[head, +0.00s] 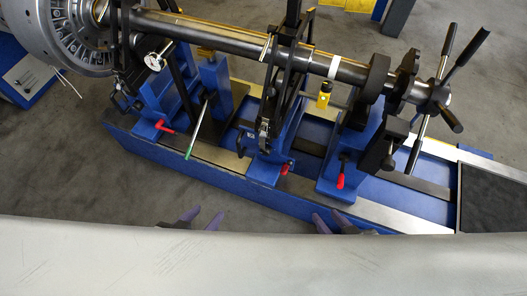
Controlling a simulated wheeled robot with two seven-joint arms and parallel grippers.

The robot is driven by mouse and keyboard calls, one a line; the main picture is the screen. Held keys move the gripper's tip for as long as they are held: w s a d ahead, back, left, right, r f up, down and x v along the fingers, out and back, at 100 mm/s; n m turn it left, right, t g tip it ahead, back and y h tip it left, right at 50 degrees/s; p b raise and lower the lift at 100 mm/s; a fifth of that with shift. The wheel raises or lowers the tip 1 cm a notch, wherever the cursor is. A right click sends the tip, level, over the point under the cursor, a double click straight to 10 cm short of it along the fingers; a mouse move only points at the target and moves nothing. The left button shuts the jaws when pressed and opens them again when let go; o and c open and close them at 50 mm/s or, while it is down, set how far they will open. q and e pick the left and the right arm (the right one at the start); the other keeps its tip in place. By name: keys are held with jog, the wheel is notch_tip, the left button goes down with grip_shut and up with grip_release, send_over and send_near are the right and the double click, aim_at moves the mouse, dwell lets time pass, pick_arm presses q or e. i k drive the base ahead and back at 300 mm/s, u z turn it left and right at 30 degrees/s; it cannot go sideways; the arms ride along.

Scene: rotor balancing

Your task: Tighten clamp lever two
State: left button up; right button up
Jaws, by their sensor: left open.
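Several clamp levers with red grips show on the blue balancing machine. One red lever (163,126) is at the left pedestal, a second red lever (285,168) at the middle pedestal, and a third red lever (341,181) at the right pedestal. I see no numbers on them. My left gripper (202,217) is open and empty in front of the machine bed, below and left of the middle lever. My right gripper (331,220) shows two fingertips apart, with nothing between them, just below the right lever. Neither gripper touches a lever. A pale panel hides both gripper bodies.
A steel shaft (220,38) runs across the pedestals, with a bladed rotor (75,35) at the left and a spoked handwheel (440,93) at the right. A green-tipped rod (196,133) leans at the left pedestal. A yellow device (324,95) hangs near the shaft.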

aim_at(284, 169)
jog(key=z, duration=1.95)
jog(key=k, duration=1)
jog(key=u, duration=0.75)
jog(key=i, duration=0.5)
